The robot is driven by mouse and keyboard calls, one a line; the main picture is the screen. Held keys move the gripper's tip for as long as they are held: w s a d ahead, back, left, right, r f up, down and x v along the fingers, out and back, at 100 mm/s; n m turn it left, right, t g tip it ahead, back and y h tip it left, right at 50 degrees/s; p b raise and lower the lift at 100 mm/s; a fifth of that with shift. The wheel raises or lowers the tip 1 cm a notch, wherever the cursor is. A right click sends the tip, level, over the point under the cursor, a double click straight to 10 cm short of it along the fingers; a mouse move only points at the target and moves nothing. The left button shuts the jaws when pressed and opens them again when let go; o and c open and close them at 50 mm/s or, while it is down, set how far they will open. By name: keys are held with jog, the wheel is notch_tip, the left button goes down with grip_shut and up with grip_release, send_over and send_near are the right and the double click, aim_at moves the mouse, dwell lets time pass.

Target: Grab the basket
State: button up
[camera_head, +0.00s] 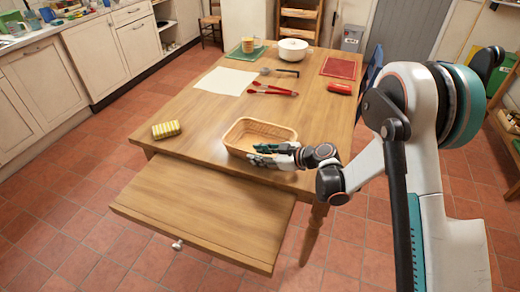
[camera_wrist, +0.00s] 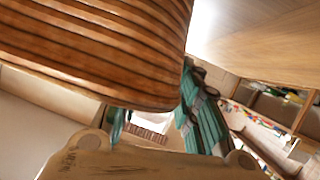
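The basket (camera_head: 240,152), a tan wicker tray-like basket with low sides, sits upright and empty on the wooden table near its front edge. My gripper (camera_head: 258,154) is at the basket's front right side, low over the table. In the wrist view the basket's ribbed brown wall (camera_wrist: 90,50) fills the upper left, very close. The teal fingers (camera_wrist: 160,118) are apart with a gap between them, and the basket hides part of the left finger. I cannot tell whether a finger touches the wall.
The wooden table (camera_head: 190,100) has an open drawer (camera_head: 200,215) jutting out below its front edge. A yellow sponge (camera_head: 166,129) lies left of the basket. Red tongs (camera_head: 272,90), a ladle (camera_head: 280,71), a red item (camera_head: 340,88) and a white pot (camera_head: 293,52) are farther back.

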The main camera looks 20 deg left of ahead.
jog(key=shift+w+a+f, duration=0.15)
jog(key=shift+a+f, duration=0.2)
jog(key=shift+a, duration=0.3)
jog(key=shift+r, duration=0.1)
grip_shut()
